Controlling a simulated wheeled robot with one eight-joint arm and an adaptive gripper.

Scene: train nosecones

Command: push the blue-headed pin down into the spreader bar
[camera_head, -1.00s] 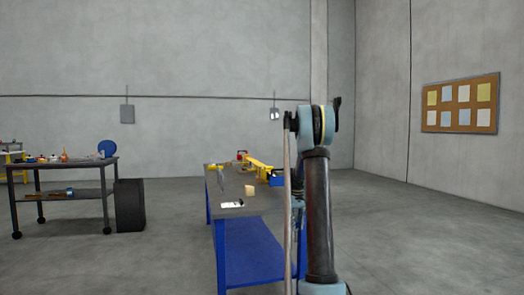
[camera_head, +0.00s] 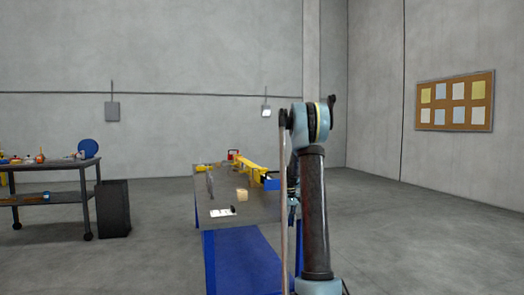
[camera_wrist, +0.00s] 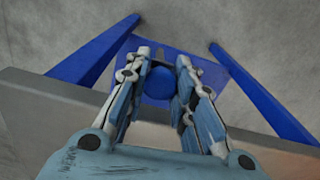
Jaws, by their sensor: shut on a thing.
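The yellow spreader bar (camera_head: 246,165) lies along the grey bench top in the head view, towards its far right side. In the wrist view my gripper (camera_wrist: 163,56) is shut on the blue-headed pin. Its round blue head (camera_wrist: 158,82) shows between the two fingers; its shank is hidden. The pin is apart from the bar, which is not in the wrist view. Below the fingers I see the bench's edge, blue legs and floor. In the head view my arm hides most of the gripper, and I cannot make out the pin there.
The bench (camera_head: 262,212) has a blue lower shelf (camera_head: 243,260). On its top are a tan block (camera_head: 242,194), a white sheet (camera_head: 223,212) and a blue bin (camera_head: 271,181). A tool cart (camera_head: 60,166) and dark bin (camera_head: 113,208) stand left. Open floor lies right.

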